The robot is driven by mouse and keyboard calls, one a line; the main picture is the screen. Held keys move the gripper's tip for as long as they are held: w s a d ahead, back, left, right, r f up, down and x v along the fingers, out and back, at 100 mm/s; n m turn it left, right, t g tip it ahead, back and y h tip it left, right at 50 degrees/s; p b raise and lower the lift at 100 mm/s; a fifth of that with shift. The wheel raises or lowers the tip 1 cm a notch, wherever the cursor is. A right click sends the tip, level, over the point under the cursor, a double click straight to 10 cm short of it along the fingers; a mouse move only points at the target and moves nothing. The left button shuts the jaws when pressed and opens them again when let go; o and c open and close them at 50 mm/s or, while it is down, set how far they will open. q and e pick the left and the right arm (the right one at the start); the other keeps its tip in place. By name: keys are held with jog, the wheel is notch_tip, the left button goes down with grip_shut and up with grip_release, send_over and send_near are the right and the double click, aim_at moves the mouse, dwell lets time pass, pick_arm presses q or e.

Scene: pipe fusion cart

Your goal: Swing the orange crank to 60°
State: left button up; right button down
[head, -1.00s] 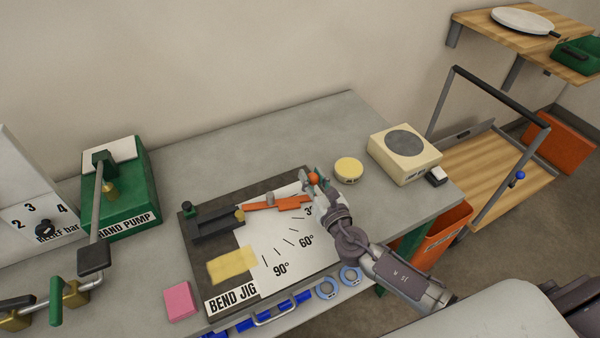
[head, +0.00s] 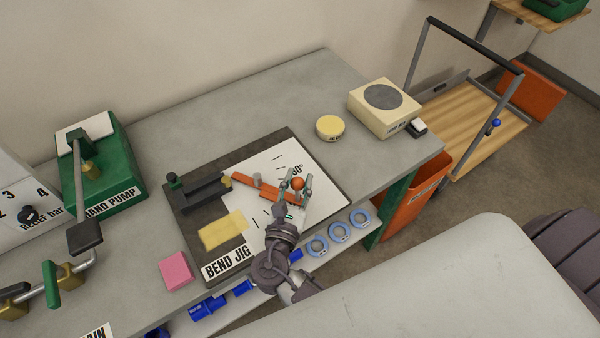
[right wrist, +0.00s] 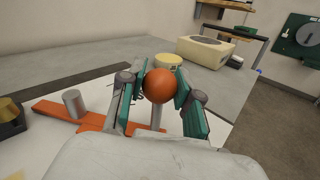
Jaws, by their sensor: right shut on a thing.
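The orange crank (head: 268,189) lies over the white dial of the bend jig (head: 183,227), slanting from upper left to lower right. Its knob is an orange ball (head: 298,183) on a post. My right gripper (head: 299,185) is shut on this ball. In the right wrist view, the ball (right wrist: 160,86) sits between the two green-padded fingers, with the orange arm (right wrist: 75,117) running left below. The crank lies below a partly covered label ending in "0°"; the gripper and crank hide part of the scale, and the 60° label is not readable. My left gripper is not in view.
A yellow pad (head: 222,230) lies on the jig and a pink block (head: 176,270) beside it. The green hand pump (head: 107,170) stands left. A yellow round tin (head: 330,128) and a cream device (head: 383,108) stand right.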

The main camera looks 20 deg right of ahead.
jog(key=shift+s+a+h, duration=0.2)
jog(key=shift+s+h, duration=0.05)
jog(key=shift+h, duration=0.05)
jog(key=c, duration=0.8)
grip_release()
jog(key=shift+s, duration=0.1)
jog(key=v, duration=0.7)
jog(key=shift+s+a, duration=0.1)
jog(key=shift+a, duration=0.15)
jog(key=shift+d+m+g, duration=0.1)
jog(key=shift+m+g, duration=0.2)
